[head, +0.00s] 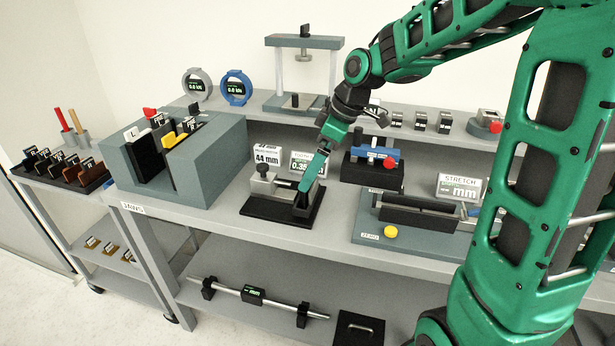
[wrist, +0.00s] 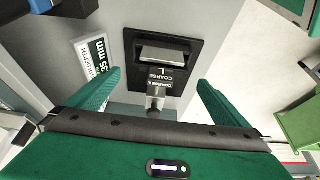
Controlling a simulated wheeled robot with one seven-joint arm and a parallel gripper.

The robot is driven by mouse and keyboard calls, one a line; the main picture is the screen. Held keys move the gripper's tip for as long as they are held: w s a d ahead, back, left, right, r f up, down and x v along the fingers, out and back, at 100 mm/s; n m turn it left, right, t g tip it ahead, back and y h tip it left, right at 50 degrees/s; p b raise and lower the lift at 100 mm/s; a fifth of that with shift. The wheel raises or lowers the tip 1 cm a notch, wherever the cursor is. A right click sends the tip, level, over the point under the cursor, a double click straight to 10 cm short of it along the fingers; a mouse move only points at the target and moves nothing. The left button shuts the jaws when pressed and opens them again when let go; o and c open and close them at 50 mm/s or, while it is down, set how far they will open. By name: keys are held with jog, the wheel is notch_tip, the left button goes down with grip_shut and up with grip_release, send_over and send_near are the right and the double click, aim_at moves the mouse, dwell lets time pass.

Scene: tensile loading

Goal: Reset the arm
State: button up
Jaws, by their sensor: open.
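My arm, green with dark joints, reaches in from the right in the head view. My gripper (head: 308,185) points down over a small gauge stand with a black base (head: 262,208) on the bench. In the wrist view my gripper (wrist: 159,80) is open, its two green fingers spread apart. The fingers do not visibly touch the block. In the head view the gripper hides part of the stand.
A grey slotted block (head: 222,160) with labelled jaws stands left of the stand. A blue-topped device (head: 375,165) and a grey fixture with a yellow button (head: 390,232) are to the right. A press frame (head: 303,42) stands on the back shelf. A side cart (head: 60,190) is left.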

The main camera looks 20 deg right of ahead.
jog(key=v, duration=0.7)
jog(key=s+d+f+m+g+h, duration=0.1)
jog(key=s+d+f+m, duration=0.2)
jog(key=s, duration=0.6)
jog(key=s+d+f+m+g+h, duration=0.1)
jog(key=s+d+f+m, duration=0.2)
jog(key=s+d+m, duration=0.3)
jog(key=s+d+f+m+g+h, duration=0.1)
jog(key=s+d+m, duration=0.3)
jog(key=s+m, duration=0.4)
jog(key=s+f, duration=0.1)
jog(key=s, duration=0.4)
jog(key=shift+s+d+f+h, duration=0.3)
jog(key=shift+d+f, duration=0.05)
jog(key=shift+f, duration=0.05)
jog(key=shift+w+f, duration=0.25)
jog(key=shift+w, duration=0.35)
jog(key=shift+c, duration=0.4)
